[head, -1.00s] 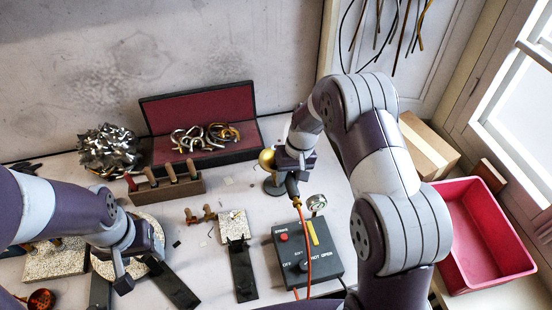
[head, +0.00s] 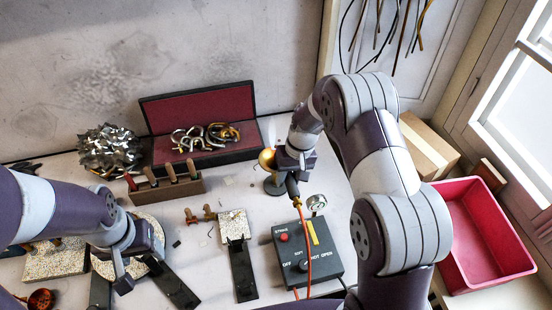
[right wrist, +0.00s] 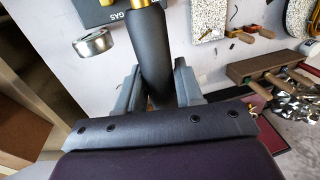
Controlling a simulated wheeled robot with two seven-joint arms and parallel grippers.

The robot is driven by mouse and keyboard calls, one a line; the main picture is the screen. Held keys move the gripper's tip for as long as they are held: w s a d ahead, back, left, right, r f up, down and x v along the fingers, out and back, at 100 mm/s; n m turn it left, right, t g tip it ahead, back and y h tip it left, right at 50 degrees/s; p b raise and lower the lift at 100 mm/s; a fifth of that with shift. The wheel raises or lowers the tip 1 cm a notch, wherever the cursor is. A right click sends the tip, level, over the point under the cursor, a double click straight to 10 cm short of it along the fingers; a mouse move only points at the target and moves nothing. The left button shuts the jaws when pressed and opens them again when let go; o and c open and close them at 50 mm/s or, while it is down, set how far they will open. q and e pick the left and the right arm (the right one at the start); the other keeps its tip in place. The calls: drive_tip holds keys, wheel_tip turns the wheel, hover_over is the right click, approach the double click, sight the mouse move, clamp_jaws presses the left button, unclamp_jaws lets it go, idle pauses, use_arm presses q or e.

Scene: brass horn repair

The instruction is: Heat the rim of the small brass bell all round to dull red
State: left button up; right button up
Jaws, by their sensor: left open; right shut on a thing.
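The small brass bell (head: 267,158) sits on a dark stand (head: 274,187) at mid-table, with a bright orange-yellow glow on its visible side. The rest of its rim is hidden by my right gripper. My right gripper (head: 292,168) is shut on the black torch handle (head: 293,187), just right of the bell; the handle also fills the jaws in the right wrist view (right wrist: 155,60). My left gripper (head: 138,272) is open and empty, low on the left near a round pale plate (head: 103,268).
A pink bin (head: 480,240) is right.

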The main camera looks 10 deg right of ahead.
idle(0.3)
drive_tip(key=s+a, duration=0.1)
drive_tip(key=a, duration=0.1)
drive_tip(key=s+a, duration=0.1)
drive_tip(key=a, duration=0.1)
drive_tip(key=shift+s+a, duration=0.1)
drive_tip(key=shift+s, duration=0.1)
idle(1.4)
drive_tip(key=s, duration=0.4)
drive_tip(key=shift+s, duration=0.4)
idle(0.8)
